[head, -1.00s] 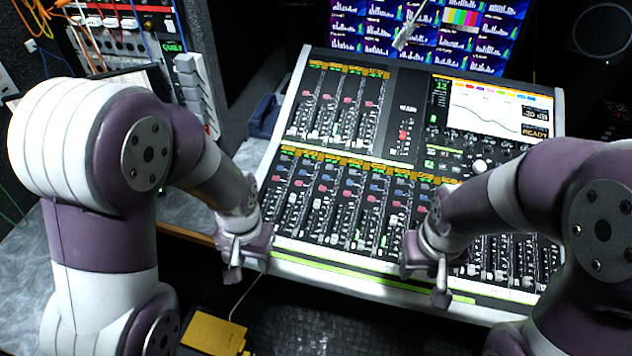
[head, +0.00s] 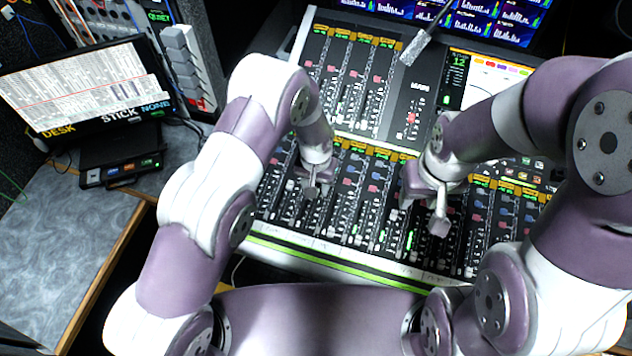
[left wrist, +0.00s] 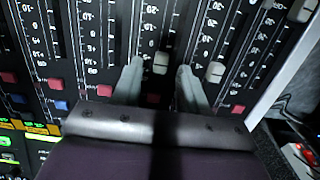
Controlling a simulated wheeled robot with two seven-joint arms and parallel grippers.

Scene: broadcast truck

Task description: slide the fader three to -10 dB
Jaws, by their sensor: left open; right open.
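The mixing console's lower fader bank (head: 345,225) lies under both my grippers. My left gripper (head: 310,190) is over the left part of that bank. In the left wrist view its two fingers (left wrist: 158,85) are open, with a pale fader cap (left wrist: 160,63) in the gap near their tips. That cap looks like the third counted from the console's pale edge, but I cannot read its number. Another cap (left wrist: 215,72) sits just right of the fingers. I cannot tell whether the fingers touch either cap. My right gripper (head: 430,215) is open and empty over the bank's middle.
A second fader bank (head: 348,75) lies farther back. The console's pale left edge (left wrist: 285,85) shows in the left wrist view. A monitor (head: 85,90) and a small black box (head: 120,170) stand on the left desk, whose grey top (head: 70,240) has free room in front.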

